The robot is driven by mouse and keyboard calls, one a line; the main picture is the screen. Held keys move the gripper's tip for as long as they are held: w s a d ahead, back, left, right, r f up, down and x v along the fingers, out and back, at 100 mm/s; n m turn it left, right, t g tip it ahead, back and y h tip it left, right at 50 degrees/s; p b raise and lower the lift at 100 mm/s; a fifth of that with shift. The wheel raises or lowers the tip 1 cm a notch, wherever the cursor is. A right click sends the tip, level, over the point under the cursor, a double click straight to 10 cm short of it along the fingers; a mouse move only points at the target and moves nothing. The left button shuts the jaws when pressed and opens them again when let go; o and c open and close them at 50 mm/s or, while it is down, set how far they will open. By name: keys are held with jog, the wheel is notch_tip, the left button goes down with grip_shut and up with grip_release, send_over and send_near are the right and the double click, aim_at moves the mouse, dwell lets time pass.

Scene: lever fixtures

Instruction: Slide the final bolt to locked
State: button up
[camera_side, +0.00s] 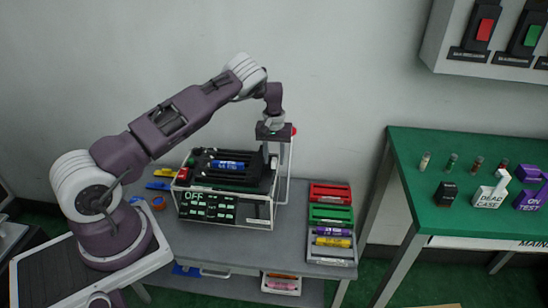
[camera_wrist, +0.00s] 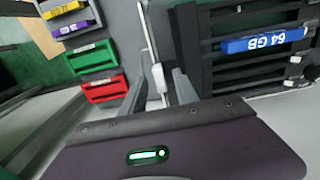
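My gripper (camera_side: 270,150) points down over the right end of a black slotted rack (camera_side: 212,163) on a box fixture. In the wrist view its two grey fingers (camera_wrist: 158,92) stand apart. A thin pale rod with a white block (camera_wrist: 158,77) shows in the gap between them; I cannot tell whether the fingers touch it. The fixture's front display (camera_side: 205,206) reads "OFF".
A white upright frame (camera_side: 289,165) stands at the fixture's right. Red (camera_side: 330,194) and green (camera_side: 331,215) trays sit further right on the grey table, with purple and yellow sticks below. A green bench (camera_side: 440,210) stands beyond. Yellow and blue pieces lie at the table's left.

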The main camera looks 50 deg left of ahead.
grip_shut()
dwell(1.4)
